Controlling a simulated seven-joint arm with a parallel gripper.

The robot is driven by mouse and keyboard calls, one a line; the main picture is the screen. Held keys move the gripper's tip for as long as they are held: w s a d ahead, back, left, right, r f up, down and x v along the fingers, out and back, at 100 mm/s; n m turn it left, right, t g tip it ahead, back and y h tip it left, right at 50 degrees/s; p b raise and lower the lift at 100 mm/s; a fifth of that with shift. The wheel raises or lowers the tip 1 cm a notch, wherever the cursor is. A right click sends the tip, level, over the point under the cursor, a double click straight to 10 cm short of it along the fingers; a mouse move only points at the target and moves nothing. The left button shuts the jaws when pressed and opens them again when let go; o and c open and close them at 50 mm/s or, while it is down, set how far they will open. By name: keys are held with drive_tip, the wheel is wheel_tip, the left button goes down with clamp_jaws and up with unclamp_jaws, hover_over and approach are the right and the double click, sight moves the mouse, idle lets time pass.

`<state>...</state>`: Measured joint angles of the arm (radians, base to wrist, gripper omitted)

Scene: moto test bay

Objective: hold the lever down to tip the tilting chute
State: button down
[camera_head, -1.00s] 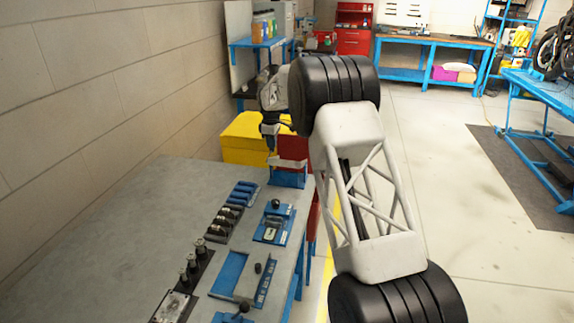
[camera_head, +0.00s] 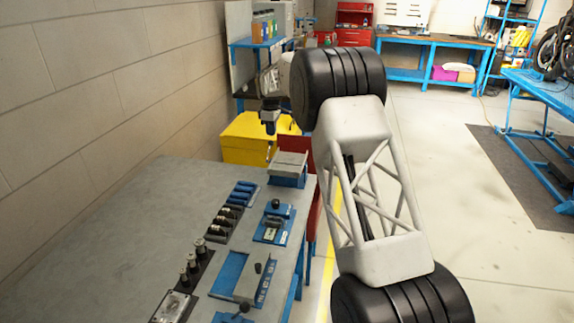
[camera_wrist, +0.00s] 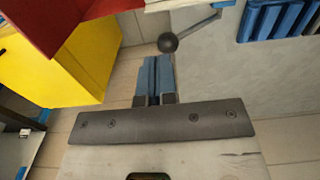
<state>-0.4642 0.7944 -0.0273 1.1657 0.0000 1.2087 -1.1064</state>
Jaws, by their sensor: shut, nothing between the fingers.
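The tilting chute (camera_head: 289,167) stands at the far end of the bench, with a grey tray on a blue base. In the wrist view its edge (camera_wrist: 182,4) shows at the top. Its lever (camera_wrist: 197,27) is a grey rod ending in a dark ball knob (camera_wrist: 167,42). My gripper (camera_head: 269,147) is beside the chute's left side, pointing down. In the wrist view my gripper's blue fingers (camera_wrist: 154,62) are together and empty, their tips just short of the knob in the picture. I cannot tell the height gap between them.
A yellow bin (camera_head: 246,142) and a red bin (camera_head: 312,205) stand beyond and beside the bench (camera_head: 125,225).

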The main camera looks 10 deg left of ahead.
drive_tip(key=shift+r, duration=1.2)
drive_tip(key=shift+d+r, duration=0.1)
